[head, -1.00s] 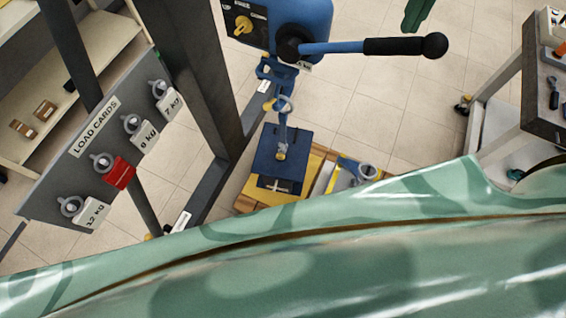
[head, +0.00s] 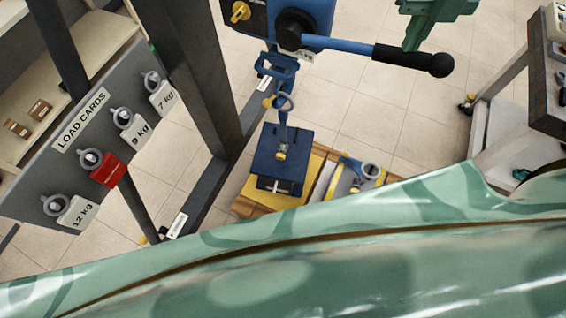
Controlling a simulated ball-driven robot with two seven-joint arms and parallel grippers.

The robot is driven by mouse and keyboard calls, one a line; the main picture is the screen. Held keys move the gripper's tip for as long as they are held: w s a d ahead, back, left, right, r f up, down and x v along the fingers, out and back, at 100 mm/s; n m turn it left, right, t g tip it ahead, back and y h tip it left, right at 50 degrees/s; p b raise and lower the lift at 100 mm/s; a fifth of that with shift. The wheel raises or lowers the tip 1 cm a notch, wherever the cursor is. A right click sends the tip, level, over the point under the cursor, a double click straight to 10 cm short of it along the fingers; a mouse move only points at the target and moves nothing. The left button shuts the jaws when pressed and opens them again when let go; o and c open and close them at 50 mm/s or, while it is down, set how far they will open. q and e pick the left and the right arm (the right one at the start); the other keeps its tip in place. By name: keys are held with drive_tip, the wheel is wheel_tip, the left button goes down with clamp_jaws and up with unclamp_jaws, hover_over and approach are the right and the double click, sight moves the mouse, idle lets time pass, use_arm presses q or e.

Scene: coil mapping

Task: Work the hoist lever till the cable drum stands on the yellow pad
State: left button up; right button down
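The blue hoist (head: 318,14) is at the top, with its lever (head: 362,49) running right to a black grip and ball end. Below the hoist, a hook and shackle (head: 285,103) hold a blue load, square from above, which I take for the cable drum (head: 278,150). The load appears over the yellow pad (head: 262,197); whether it touches the pad I cannot tell. My green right gripper (head: 415,36) is at the top edge, near the lever's black grip. A gap between its fingers does not show. My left gripper is out of view.
A grey load card board (head: 70,165) with hooks, white weight cards and one red card (head: 108,171) is at left. A dark upright post (head: 195,80) stands beside the hoist. A blue-and-yellow device (head: 357,172) sits right of the pad. A workbench (head: 545,90) is at right.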

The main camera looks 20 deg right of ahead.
sight(409, 60)
drive_tip(key=f+b, duration=0.2)
drive_tip(key=f, duration=0.1)
drive_tip(key=f+b, duration=0.1)
drive_tip(key=f, duration=0.1)
drive_tip(key=shift+s+d, duration=0.25)
drive_tip(key=shift+d, duration=0.05)
drive_tip(key=shift+r, duration=0.15)
